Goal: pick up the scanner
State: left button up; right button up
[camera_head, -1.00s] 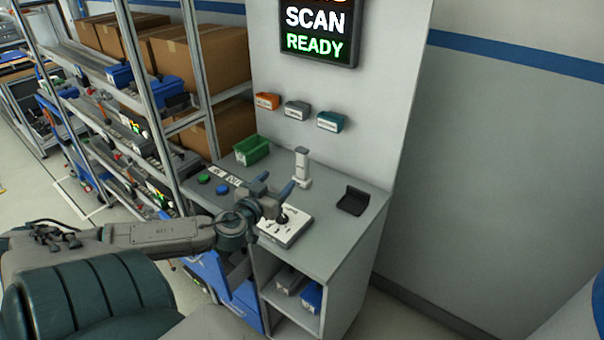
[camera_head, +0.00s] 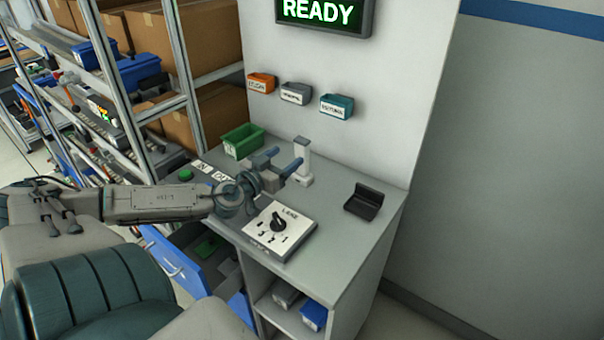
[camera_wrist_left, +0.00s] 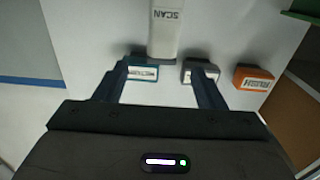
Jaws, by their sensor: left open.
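The scanner (camera_head: 303,160) is a pale, upright device on the grey counter; a white body marked SCAN also shows at the top of the left wrist view (camera_wrist_left: 165,28). My left gripper (camera_head: 284,158) is open and empty, just left of the scanner in the head view, with its blue fingertips pointing toward it. In the left wrist view the open fingers (camera_wrist_left: 157,72) lie either side of the line to the scanner, which appears beyond them. I cannot tell the exact gap. My right gripper is not in view.
Orange (camera_head: 261,83), grey (camera_head: 296,93) and teal (camera_head: 337,106) bins hang on the wall panel. A blue drawer (camera_head: 172,258) stands open below.

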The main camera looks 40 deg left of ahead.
aim_at(306, 139)
pick_arm(q)
jog(key=shift+w+r+b, duration=0.1)
jog(key=shift+w+b, duration=0.55)
jog(key=shift+w, duration=0.35)
jog(key=shift+w+a, duration=0.2)
jog(key=shift+w, duration=1.25)
jog(key=shift+w+r, duration=0.1)
jog(key=shift+w, duration=0.1)
jog(key=shift+w+r+p, duration=0.2)
jog(key=shift+w+p, duration=0.2)
jog(key=shift+p, duration=0.35)
jog(key=w+p, duration=0.2)
jog(key=w, duration=0.1)
jog(key=shift+a+r+p, duration=0.1)
jog(key=shift+a+p, duration=0.3)
jog(key=shift+w+p, duration=0.4)
jog(key=shift+w, duration=0.1)
jog(key=shift+w+f, duration=0.1)
jog(key=shift+f, duration=0.1)
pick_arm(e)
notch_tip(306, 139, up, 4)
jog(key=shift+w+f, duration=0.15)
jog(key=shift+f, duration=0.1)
